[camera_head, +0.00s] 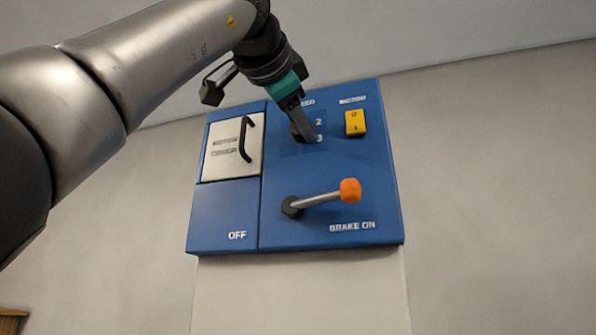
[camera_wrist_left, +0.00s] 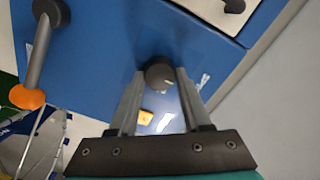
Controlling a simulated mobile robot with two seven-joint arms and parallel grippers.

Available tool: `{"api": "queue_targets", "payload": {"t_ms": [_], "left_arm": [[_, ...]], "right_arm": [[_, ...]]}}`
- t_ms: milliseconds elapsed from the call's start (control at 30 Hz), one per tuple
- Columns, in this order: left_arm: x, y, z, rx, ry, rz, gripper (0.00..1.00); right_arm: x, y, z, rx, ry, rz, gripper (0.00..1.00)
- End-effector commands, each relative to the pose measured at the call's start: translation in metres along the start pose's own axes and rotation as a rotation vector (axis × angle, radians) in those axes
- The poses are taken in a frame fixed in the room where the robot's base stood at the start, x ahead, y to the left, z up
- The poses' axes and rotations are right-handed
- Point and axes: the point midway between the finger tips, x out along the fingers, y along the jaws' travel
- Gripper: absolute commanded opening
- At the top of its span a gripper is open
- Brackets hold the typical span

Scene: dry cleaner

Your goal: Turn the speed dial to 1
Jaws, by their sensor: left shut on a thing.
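A blue control panel (camera_head: 330,170) stands against the wall in the head view. The dark speed dial (camera_head: 295,132) is in its upper part, mostly hidden behind my left gripper (camera_head: 302,125). My right gripper is not in view.
A yellow motor switch (camera_head: 355,122) is right of the dial. An orange-tipped brake lever (camera_head: 350,190) sticks out below, beside "BRAKE ON". A pale door (camera_head: 222,158) with a black handle (camera_head: 244,140) is to the left. Bare wall is on the right.

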Motion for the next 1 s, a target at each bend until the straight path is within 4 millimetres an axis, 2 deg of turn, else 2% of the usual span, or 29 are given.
{"api": "queue_targets", "payload": {"t_ms": [300,333,567,867,1000], "left_arm": [[0.000,-0.001,0.001,-0.003,-0.001,-0.001,0.00],[0.000,-0.001,0.001,-0.003,-0.001,-0.001,0.52],[0.000,0.000,0.000,-0.002,-0.001,0.000,0.78],[-0.002,0.000,0.000,-0.001,0.000,0.000,0.78],[-0.016,0.001,0.001,0.000,0.002,-0.002,0.78]], "right_arm": [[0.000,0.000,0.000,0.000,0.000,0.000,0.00],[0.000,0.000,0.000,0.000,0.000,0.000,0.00],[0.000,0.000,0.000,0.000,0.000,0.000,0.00],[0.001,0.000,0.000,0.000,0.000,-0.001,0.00],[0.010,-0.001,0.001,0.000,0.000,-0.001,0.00]]}}
